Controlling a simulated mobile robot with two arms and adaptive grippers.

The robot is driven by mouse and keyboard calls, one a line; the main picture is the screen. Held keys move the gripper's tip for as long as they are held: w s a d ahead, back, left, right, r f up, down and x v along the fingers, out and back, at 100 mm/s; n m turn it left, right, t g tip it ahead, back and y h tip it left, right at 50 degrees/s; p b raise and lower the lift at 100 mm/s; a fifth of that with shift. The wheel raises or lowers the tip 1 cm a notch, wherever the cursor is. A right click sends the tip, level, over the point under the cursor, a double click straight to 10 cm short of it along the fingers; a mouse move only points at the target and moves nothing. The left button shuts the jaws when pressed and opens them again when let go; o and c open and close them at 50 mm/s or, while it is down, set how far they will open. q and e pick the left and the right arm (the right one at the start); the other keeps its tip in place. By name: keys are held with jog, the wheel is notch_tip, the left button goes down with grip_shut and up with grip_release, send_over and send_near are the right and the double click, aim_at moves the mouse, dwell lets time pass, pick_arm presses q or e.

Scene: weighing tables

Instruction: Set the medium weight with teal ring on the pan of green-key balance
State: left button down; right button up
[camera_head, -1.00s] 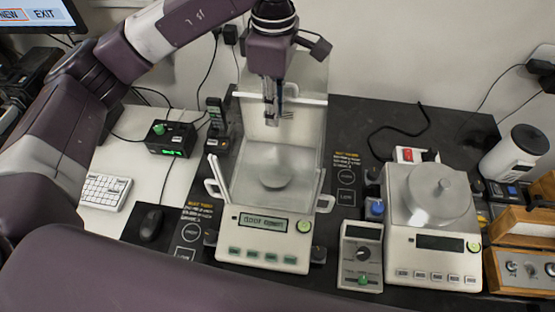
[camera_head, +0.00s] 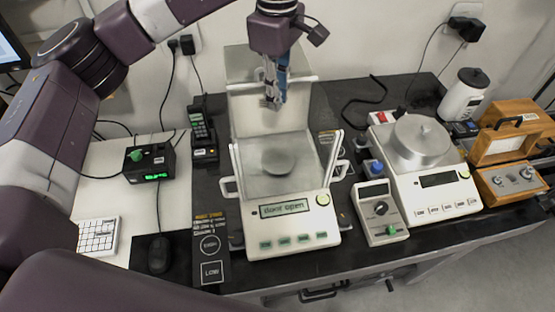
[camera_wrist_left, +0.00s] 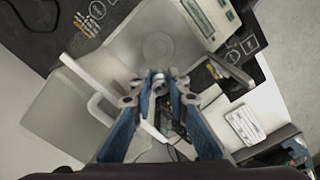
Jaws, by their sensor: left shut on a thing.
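The green-key balance (camera_head: 290,232) stands mid-table with green keys, a lit "door open" display and a clear shield. Its round pan (camera_head: 279,168) is bare; the pan also shows in the left wrist view (camera_wrist_left: 157,46). My left gripper (camera_head: 273,104) points down above the pan, near the shield's upper part. In the left wrist view its fingertips (camera_wrist_left: 159,84) close on a small silvery piece, probably the weight (camera_wrist_left: 158,78). Its teal ring cannot be made out. The fingers mostly hide it. My right gripper is not in view.
Right of the balance stand a small grey box with a knob (camera_head: 381,212) and a second balance (camera_head: 437,193) with a metal cylinder on its pan. A wooden case (camera_head: 510,185) is at the far right.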

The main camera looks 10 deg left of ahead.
pick_arm(q)
notch_tip(320, 180, down, 14)
jog(key=p, duration=0.3)
jog(key=shift+w+d+r+p, duration=0.1)
jog(key=shift+w+r+p, duration=0.05)
jog(key=shift+p, duration=0.2)
jog(key=shift+d+f, duration=0.1)
jog(key=shift+f, duration=0.5)
notch_tip(320, 180, down, 4)
jog(key=shift+r+p, duration=0.1)
jog(key=shift+p, duration=0.55)
jog(key=shift+f+b, duration=0.25)
jog(key=shift+b, duration=0.05)
jog(key=c, duration=2.1)
grip_release()
jog(key=shift+r, duration=0.1)
jog(key=shift+o, duration=1.3)
